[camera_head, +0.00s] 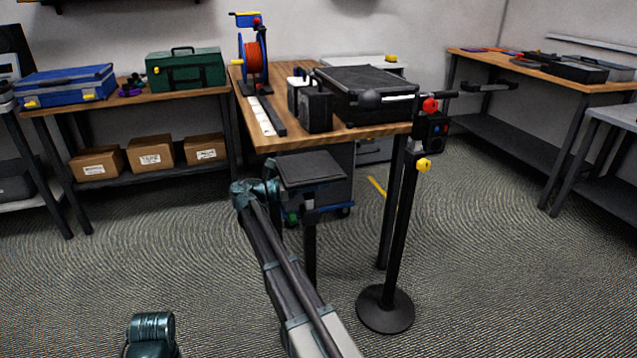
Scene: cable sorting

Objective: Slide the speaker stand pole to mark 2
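A stand with a flat black top plate (312,168) and a dark upright pole (310,245) is in the middle, in front of the wooden table; I take it to be the speaker stand. Its foot is hidden behind my arm. No numbered marks are readable on the pole. My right arm's teal wrist (246,195) is just left of the plate, close to the pole's upper end. Its fingers are too small and dark to make out, so I cannot tell whether they touch the pole. At the bottom left only a teal joint of my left arm shows; its gripper is out of view.
A black stand with a round base (385,312), a red knob (430,104) and a yellow knob (424,165) stands to the right. The wooden table (262,141) behind holds black cases and a cable reel (254,57). Open carpet lies at front left and right.

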